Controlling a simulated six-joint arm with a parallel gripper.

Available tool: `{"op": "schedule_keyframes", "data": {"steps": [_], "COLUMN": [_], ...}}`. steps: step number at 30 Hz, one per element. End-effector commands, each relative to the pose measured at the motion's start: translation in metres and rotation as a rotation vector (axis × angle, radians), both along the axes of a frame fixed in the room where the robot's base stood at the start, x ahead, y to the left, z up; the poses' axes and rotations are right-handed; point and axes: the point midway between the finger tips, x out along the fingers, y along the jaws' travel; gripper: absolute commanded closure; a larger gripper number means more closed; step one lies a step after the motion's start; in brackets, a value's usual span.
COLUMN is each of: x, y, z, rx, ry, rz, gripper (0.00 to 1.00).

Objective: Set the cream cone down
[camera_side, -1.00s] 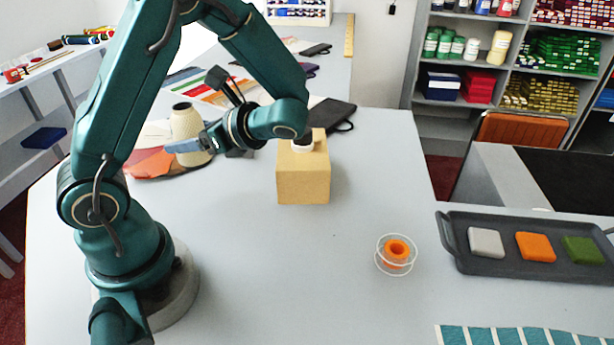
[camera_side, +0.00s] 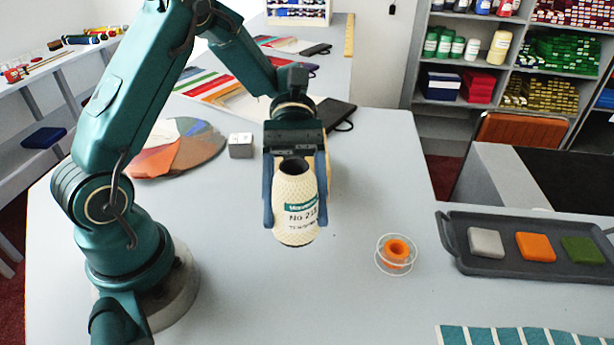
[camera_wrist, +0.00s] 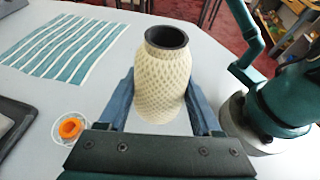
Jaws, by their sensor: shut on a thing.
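The cream cone (camera_side: 297,212) has a textured winding, a dark open top and a green-and-white label reading "No 218". My gripper (camera_side: 296,222) is shut on it, with one blue finger on each side. The cone is nearly upright in front of a cardboard box (camera_side: 331,172), which is mostly hidden behind it. In the wrist view the cone (camera_wrist: 163,80) is between the fingers of my gripper (camera_wrist: 160,98). I cannot tell whether its base touches the counter.
An orange ring in a clear spool (camera_side: 396,252) stands to the right. A grey cube (camera_side: 240,146) and a swatch disc (camera_side: 190,150) are at back left.

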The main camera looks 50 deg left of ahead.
Motion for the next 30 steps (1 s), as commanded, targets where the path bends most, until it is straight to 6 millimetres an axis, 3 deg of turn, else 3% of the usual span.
{"op": "schedule_keyframes", "data": {"steps": [3,8,21,25,30], "x": [0.027,0.03,0.005,0.002,0.001], "y": [0.004,0.007,-0.077,-0.093,-0.101], "z": [0.009,0.004,-0.048,-0.059,-0.066], "rx": [0.001,-0.001,0.0,0.0,0.001], "ry": [-0.003,0.002,0.006,0.002,0.001], "rz": [0.156,0.197,0.19,0.192,0.196], "gripper": [0.96,0.96,0.96,0.96,0.96]}}
